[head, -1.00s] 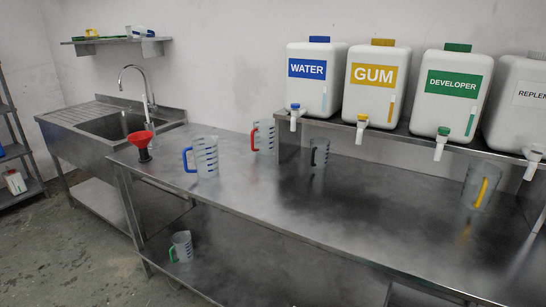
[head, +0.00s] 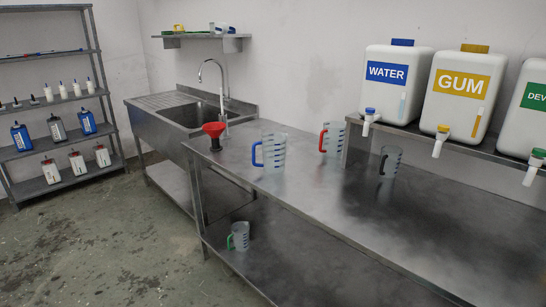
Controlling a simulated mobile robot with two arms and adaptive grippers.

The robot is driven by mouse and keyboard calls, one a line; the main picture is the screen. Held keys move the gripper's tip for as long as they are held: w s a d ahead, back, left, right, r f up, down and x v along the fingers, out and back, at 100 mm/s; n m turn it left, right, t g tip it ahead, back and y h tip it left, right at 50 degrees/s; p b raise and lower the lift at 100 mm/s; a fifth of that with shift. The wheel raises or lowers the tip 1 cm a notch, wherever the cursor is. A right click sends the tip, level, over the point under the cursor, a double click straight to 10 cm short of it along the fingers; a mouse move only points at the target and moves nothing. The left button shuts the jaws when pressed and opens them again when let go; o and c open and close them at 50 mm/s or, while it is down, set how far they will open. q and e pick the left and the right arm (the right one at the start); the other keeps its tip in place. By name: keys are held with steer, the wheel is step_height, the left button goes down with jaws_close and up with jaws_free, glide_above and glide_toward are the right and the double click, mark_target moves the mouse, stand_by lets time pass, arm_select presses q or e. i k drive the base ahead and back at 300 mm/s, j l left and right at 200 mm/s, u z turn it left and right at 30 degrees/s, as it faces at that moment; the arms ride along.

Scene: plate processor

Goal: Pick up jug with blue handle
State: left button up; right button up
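The jug with the blue handle (head: 274,152) stands upright on the steel table (head: 317,204), near its left end. It is clear with blue markings, and its handle points left. A red funnel (head: 214,131) on a dark base stands to its left. A jug with a red handle (head: 332,139) stands behind it to the right. Neither of my grippers shows in the head view.
A jug with a black handle (head: 390,162) stands further right on the table. A green-handled jug (head: 239,236) stands on the lower shelf. Water (head: 391,84) and gum (head: 463,91) containers stand on a raised shelf. A sink (head: 194,114) and a rack (head: 72,153) are left. The floor (head: 110,250) in front is clear.

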mark_target(274, 144)
steer(key=i+j, duration=0.25)
steer(key=j, duration=0.15)
steer(key=i+j+z, duration=0.1)
steer(key=i+j, duration=0.2)
steer(key=j, duration=0.15)
steer(key=i+j+z, duration=0.1)
steer(key=i+j, duration=0.15)
steer(key=j, duration=0.2)
